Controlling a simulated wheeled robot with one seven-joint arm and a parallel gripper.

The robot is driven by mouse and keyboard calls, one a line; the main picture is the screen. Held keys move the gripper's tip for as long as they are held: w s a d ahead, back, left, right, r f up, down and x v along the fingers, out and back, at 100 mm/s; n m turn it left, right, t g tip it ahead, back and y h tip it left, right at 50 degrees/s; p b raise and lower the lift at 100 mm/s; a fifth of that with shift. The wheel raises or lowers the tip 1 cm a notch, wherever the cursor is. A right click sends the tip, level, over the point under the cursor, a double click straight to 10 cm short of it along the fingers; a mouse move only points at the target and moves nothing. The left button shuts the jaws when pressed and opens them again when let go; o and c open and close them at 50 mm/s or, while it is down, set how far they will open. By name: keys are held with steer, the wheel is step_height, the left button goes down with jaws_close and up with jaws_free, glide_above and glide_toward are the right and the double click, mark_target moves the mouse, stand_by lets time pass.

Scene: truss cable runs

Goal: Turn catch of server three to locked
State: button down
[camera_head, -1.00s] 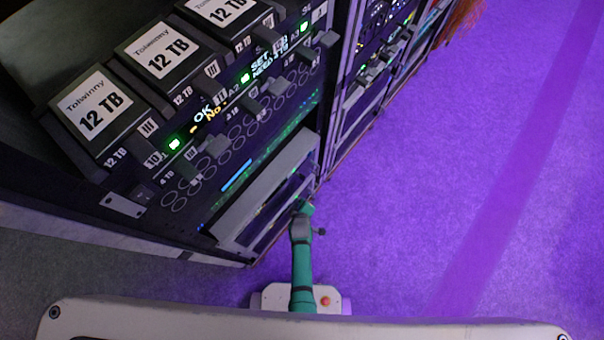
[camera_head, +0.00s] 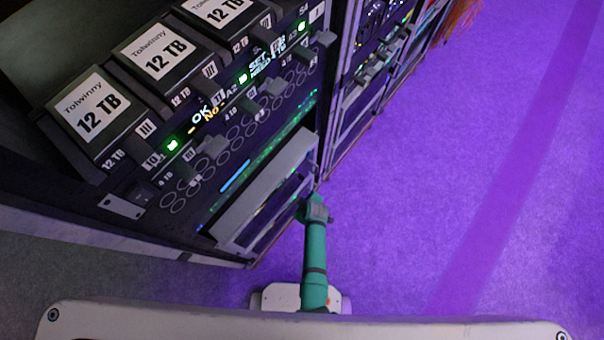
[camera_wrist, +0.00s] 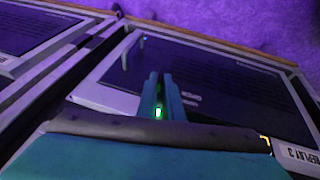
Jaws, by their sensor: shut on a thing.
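My gripper shows in the wrist view (camera_wrist: 161,95) as two teal fingers close together over a dark server front (camera_wrist: 215,85). They are shut on a small part, which I take to be the catch; the fingers hide it, so its angle cannot be told. A green light shows between the fingers. A white label at the right edge (camera_wrist: 297,158) ends in a 3. In the head view my teal arm (camera_head: 315,250) reaches up to the lower right corner of the near rack; the fingertips are hidden there.
The near rack (camera_head: 125,205) carries several 12 TB drive boxes (camera_head: 170,50) and rows of dark levers with green lights. A second rack (camera_head: 352,105) stands beyond it. Purple floor (camera_head: 430,190) lies open to the right.

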steer(key=shift+w+d+r+g+y, duration=0.1)
steer(key=shift+w+r+g+y, duration=0.05)
steer(key=shift+w+g+y, duration=0.3)
steer(key=shift+s+m+g, duration=0.2)
steer(key=shift+m+g, duration=0.1)
steer(key=shift+g, duration=0.15)
steer(key=shift+y, duration=0.25)
steer(key=c, duration=1.9)
jaws_free()
steer(key=shift+d, duration=0.1)
steer(key=v, duration=1)
steer(key=shift+d+r, duration=0.1)
steer(key=shift+r, duration=0.2)
